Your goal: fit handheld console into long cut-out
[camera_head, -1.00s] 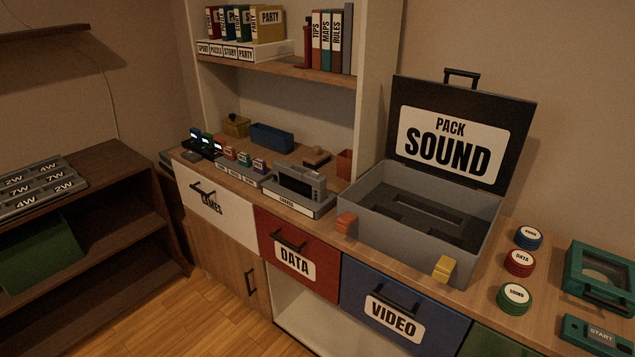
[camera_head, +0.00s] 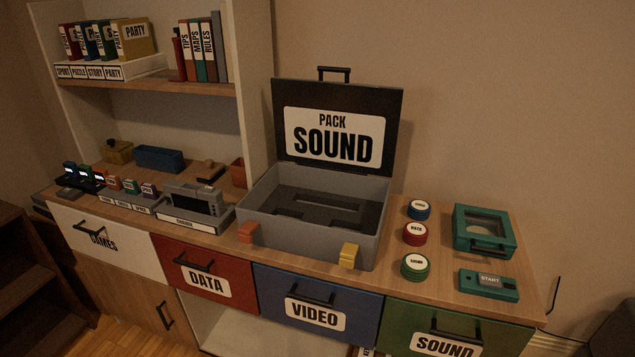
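A grey device with a dark screen, which looks like the handheld console (camera_head: 193,197), rests in a grey cradle (camera_head: 190,219) on the counter, left of the case. The open grey case (camera_head: 309,240) has its dark lid (camera_head: 289,97) raised, with a "PACK SOUND" label. Its dark foam insert (camera_head: 287,196) shows a long cut-out (camera_head: 325,203) across the middle, which looks empty, and other recesses partly hidden by the front wall. Neither of my grippers is in view.
An orange latch (camera_head: 248,233) and a yellow latch (camera_head: 348,256) stick out from the case front. Several coloured round discs (camera_head: 415,234), a teal case (camera_head: 484,232) and a teal START box (camera_head: 489,284) stand to the right. Small cartridges (camera_head: 131,187) stand left. Labelled drawers (camera_head: 205,276) line the front.

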